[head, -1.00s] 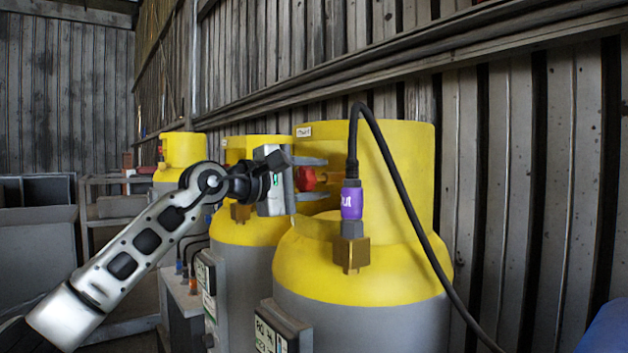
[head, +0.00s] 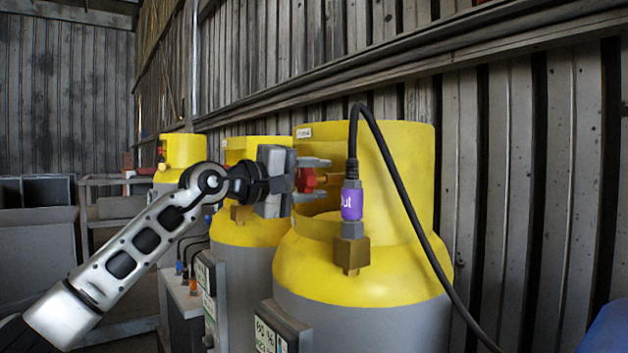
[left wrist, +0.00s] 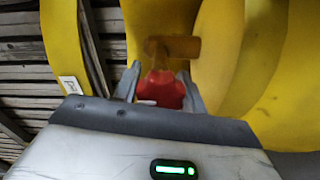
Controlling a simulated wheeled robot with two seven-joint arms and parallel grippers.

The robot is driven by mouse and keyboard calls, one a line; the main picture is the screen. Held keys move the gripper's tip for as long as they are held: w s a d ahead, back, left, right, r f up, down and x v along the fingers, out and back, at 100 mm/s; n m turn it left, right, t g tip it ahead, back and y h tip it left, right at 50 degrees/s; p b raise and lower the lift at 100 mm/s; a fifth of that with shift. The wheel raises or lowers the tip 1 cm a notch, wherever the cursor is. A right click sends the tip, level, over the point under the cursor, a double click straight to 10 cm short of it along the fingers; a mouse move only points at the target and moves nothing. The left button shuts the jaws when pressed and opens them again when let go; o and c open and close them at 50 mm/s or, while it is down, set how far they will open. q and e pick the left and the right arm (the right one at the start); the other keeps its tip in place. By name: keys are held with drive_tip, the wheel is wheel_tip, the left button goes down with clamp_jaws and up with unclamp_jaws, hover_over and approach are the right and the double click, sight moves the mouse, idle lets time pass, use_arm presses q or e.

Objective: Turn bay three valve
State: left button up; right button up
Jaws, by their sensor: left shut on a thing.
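The red valve knob (head: 306,180) sits at the left side of the collar of the nearest yellow and grey cylinder (head: 370,265). My left gripper (head: 315,178) reaches it from the left, with one finger above and one below, shut on it. In the left wrist view the red knob (left wrist: 162,92) lies between the two grey fingers (left wrist: 160,86), with a brass valve body (left wrist: 174,47) just beyond it. The gripper's body hides part of the second cylinder (head: 250,230). My right gripper is not in view.
A black hose with a purple connector (head: 351,203) rises from a brass fitting (head: 352,255) on the nearest cylinder, close to the right of my gripper. A third cylinder (head: 183,150) stands farther back. The plank wall (head: 500,180) runs behind the cylinders.

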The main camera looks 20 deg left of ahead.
use_arm(q)
drive_tip(key=o, duration=1)
drive_tip(key=shift+c, duration=0.2)
drive_tip(key=shift+s+a, duration=0.1)
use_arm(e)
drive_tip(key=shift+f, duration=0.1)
use_arm(q)
drive_tip(key=shift+s+a, duration=0.2)
drive_tip(key=shift+s, duration=0.05)
drive_tip(key=b+v, duration=0.4)
drive_tip(key=v, duration=1.1)
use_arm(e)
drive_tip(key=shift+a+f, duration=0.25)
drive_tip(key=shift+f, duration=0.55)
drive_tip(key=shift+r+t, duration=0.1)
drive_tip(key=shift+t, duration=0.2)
